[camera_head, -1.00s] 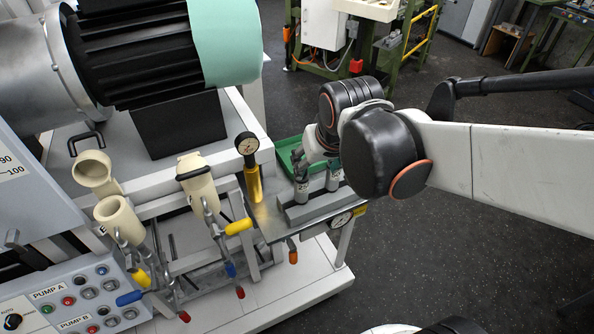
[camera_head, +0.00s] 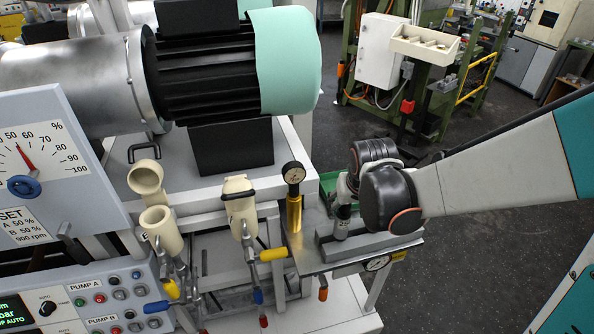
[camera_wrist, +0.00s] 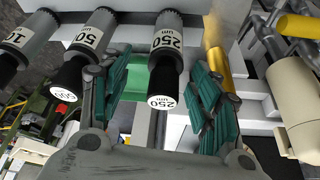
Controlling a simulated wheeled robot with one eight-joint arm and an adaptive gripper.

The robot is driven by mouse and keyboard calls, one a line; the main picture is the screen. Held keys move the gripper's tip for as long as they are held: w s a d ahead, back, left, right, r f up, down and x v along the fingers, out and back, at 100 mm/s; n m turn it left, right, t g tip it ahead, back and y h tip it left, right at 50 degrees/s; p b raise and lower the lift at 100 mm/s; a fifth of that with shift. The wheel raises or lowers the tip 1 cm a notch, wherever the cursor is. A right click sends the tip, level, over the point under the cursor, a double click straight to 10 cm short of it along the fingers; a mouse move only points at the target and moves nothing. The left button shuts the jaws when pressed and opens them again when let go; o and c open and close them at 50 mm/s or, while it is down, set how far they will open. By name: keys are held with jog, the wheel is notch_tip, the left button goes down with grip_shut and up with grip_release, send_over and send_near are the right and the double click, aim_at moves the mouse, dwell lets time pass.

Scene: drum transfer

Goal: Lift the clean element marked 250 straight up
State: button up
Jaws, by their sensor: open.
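The element marked 250 (camera_wrist: 168,48) is a grey cylinder with a white label and a black end, which also carries a 250 label. In the wrist view it stands between the two teal-padded fingers of my gripper (camera_wrist: 160,70). The fingers are apart, with gaps showing beside the element. In the head view a grey element (camera_head: 341,222) stands in the rack (camera_head: 340,246), just below my gripper (camera_head: 344,192); its marking is too small to read. My wrist hides much of the rack and the fingertips there.
A yellow post (camera_wrist: 216,60) is close on the right. A green tray (camera_head: 329,180) lies behind.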

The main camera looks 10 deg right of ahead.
jog(key=shift+a+b+x, duration=0.15)
jog(key=shift+b+x, duration=0.45)
jog(key=shift+x, duration=0.95)
jog(key=shift+a+b+x, duration=0.1)
jog(key=shift+b+x, duration=0.45)
jog(key=shift+x, duration=0.95)
jog(key=shift+w, duration=0.1)
jog(key=c, duration=1.3)
